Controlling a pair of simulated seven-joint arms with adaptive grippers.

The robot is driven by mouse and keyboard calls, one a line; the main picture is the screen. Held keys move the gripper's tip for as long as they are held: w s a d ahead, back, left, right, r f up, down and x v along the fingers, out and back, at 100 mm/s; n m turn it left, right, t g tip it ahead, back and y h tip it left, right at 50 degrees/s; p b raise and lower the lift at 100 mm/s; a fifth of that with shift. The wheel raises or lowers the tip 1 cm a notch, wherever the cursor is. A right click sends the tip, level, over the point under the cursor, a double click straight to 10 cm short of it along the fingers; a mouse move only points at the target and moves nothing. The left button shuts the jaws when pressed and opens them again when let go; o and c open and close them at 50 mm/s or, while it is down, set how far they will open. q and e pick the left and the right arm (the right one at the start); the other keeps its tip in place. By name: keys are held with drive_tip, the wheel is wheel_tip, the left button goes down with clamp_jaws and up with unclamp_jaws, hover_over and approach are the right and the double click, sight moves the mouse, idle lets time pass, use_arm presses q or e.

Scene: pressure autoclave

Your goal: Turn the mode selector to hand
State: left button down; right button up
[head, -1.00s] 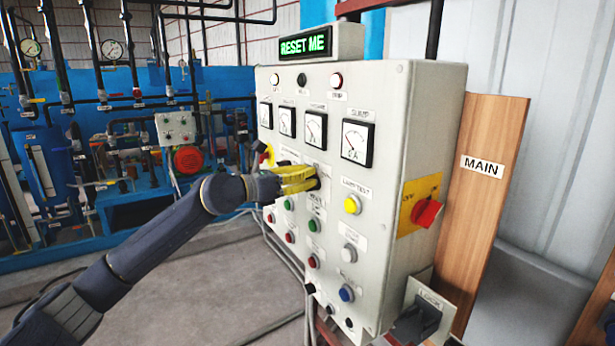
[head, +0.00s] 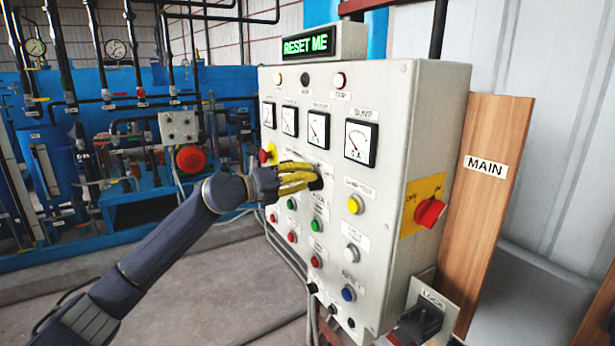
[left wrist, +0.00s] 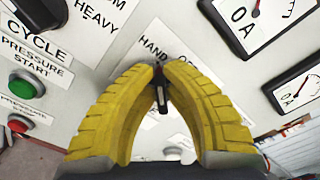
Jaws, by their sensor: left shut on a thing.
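The control panel (head: 390,150) is a pale grey cabinet with gauges, buttons and selectors. The mode selector, a small black knob (left wrist: 161,88), sits between the yellow fingertips of my left gripper (left wrist: 160,75). A label reading HAND and partly OFF (left wrist: 165,48) shows just above it. The rest of that label is hidden by the fingers. In the head view my left gripper (head: 316,178) reaches the panel below the meters and is shut on the knob. My right gripper is not in view.
A yellow lamp-test button (head: 354,204), a red emergency button (head: 264,156) and a red rotary switch (head: 430,212) are near. The wrist view shows a CYCLE knob (left wrist: 40,12) and a green button (left wrist: 26,86). A RESET ME display (head: 308,44) tops the panel.

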use_arm(q)
drive_tip(key=shift+n, duration=0.3)
idle(0.4)
drive_tip(key=c, duration=1.5)
unclamp_jaws()
drive_tip(key=v, duration=1.2)
drive_tip(key=shift+f, duration=0.1)
